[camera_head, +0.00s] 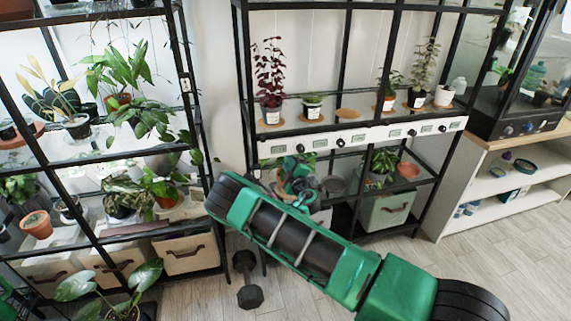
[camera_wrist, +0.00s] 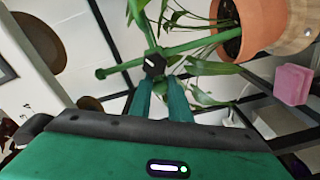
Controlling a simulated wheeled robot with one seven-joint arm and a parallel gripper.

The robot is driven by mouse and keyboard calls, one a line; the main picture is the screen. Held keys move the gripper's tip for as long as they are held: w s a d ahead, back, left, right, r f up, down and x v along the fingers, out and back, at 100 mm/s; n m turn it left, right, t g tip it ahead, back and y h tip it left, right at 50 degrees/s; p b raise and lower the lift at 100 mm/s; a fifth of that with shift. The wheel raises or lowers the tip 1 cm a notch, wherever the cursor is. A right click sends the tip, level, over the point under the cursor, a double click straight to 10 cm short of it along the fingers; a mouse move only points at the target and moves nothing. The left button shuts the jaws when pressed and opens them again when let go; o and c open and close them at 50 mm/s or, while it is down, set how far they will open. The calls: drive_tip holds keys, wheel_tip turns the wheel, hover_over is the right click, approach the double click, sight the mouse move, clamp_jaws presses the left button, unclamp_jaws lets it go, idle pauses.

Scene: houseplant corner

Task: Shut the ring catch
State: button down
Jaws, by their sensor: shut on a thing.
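The ring catch (camera_wrist: 122,68) appears in the wrist view as thin green bars meeting at a small black faceted knob (camera_wrist: 153,64). One bar ends in a round green tip at left, and another runs right toward a terracotta pot (camera_wrist: 262,25). My gripper (camera_wrist: 162,84) has its two teal fingers close together, their tips at the knob. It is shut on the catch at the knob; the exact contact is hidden. I cannot tell whether the ring is closed. In the head view my arm covers most of this spot on the middle rack's lower shelf.
Green stems and leaves (camera_wrist: 215,97) hang close to the fingers. A pink block (camera_wrist: 292,84) sits at right in the wrist view. In the head view, rack posts and shelves surround the arm. A green bin (camera_head: 387,211) is at right, and a dumbbell (camera_head: 248,280) lies on the floor.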

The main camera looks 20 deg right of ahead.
idle(0.4)
drive_tip(key=c, duration=1.6)
unclamp_jaws()
drive_tip(key=shift+c, duration=0.2)
drive_tip(key=shift+s, duration=0.1)
drive_tip(key=s, duration=1)
drive_tip(key=shift+s+d, duration=0.15)
drive_tip(key=shift+d, duration=0.15)
